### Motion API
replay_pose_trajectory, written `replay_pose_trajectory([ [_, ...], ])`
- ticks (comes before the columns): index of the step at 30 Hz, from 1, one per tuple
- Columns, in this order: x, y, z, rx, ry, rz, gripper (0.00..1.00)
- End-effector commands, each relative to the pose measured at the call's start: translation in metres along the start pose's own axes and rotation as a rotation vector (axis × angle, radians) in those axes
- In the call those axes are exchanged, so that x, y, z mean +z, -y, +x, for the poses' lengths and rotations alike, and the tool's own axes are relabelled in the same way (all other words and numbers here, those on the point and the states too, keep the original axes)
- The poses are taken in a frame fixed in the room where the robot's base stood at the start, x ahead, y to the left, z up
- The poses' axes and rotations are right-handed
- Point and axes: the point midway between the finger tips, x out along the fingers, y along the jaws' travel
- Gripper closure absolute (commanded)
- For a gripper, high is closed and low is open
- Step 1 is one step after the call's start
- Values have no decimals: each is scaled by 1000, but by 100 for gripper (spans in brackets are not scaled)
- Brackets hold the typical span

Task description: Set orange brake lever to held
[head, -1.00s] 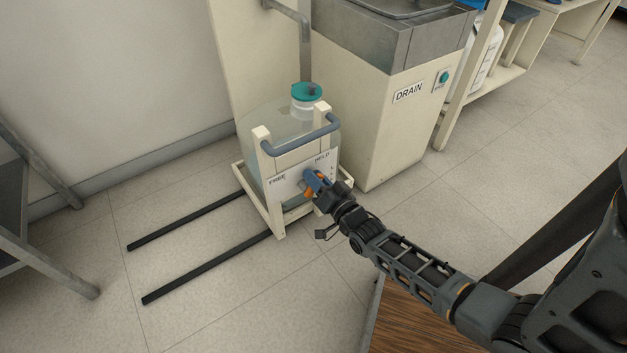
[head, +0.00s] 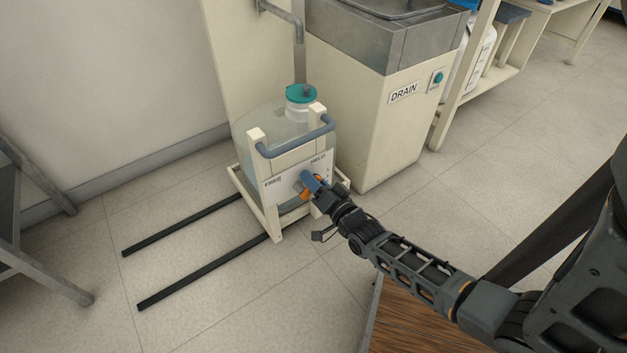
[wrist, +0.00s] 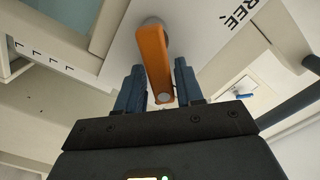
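The orange brake lever (wrist: 154,65) runs from a round grey pivot (wrist: 152,25) on the cart's white panel toward my gripper in the wrist view. My gripper (wrist: 159,88) is open, with one blue finger on each side of the lever's free end and visible gaps beside it. In the head view the lever (head: 308,192) is partly hidden by my gripper (head: 314,186) at the panel. The panel (head: 287,188) carries a FREE label (head: 273,182) at left and a HELD label (head: 318,158) at upper right.
The cream cart frame (head: 263,205) holds a large clear bottle with a teal cap (head: 301,93). A blue-grey handle (head: 297,146) spans above the panel. The DRAIN cabinet (head: 385,130) stands close at right. Two dark floor rails (head: 185,224) extend left; the floor there is clear.

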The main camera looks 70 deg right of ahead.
Motion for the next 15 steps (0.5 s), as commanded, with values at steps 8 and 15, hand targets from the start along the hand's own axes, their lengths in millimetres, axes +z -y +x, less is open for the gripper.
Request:
replay_pose_trajectory([
  [8, 0, 1, 0, -2, 0, -1, 53],
  [15, -2, 2, -16, -1, 1, -3, 53],
])
